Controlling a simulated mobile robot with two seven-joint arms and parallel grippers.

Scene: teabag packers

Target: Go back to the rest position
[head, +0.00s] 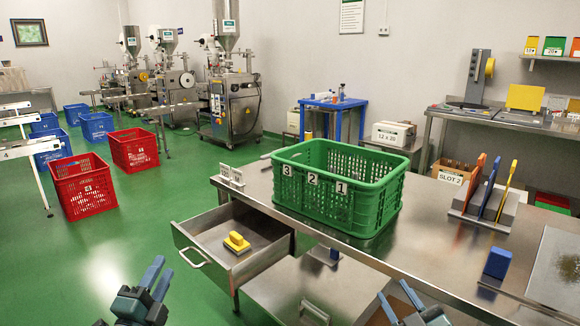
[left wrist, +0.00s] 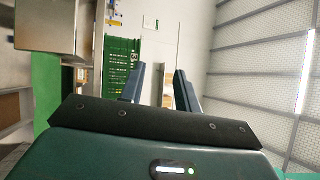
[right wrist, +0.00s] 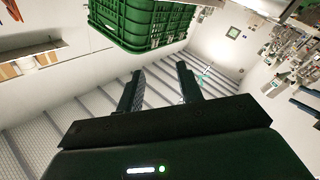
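My left gripper (head: 152,276) is at the bottom left of the head view, in front of the open drawer and apart from it. Its two fingers also show in the left wrist view (left wrist: 160,85), spread with nothing between them. My right gripper (head: 398,300) is at the bottom edge of the head view, in front of the steel table. Its fingers show in the right wrist view (right wrist: 160,88), spread and empty. Neither gripper touches any object.
A green crate (head: 320,212) stands on the steel table (head: 425,235). The drawer (head: 205,240) is pulled out, holding a yellow block (head: 237,242). A rack with colored paddles (head: 487,205) and a blue block (head: 497,263) are at right. Red crates (head: 85,190) stand on the open green floor.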

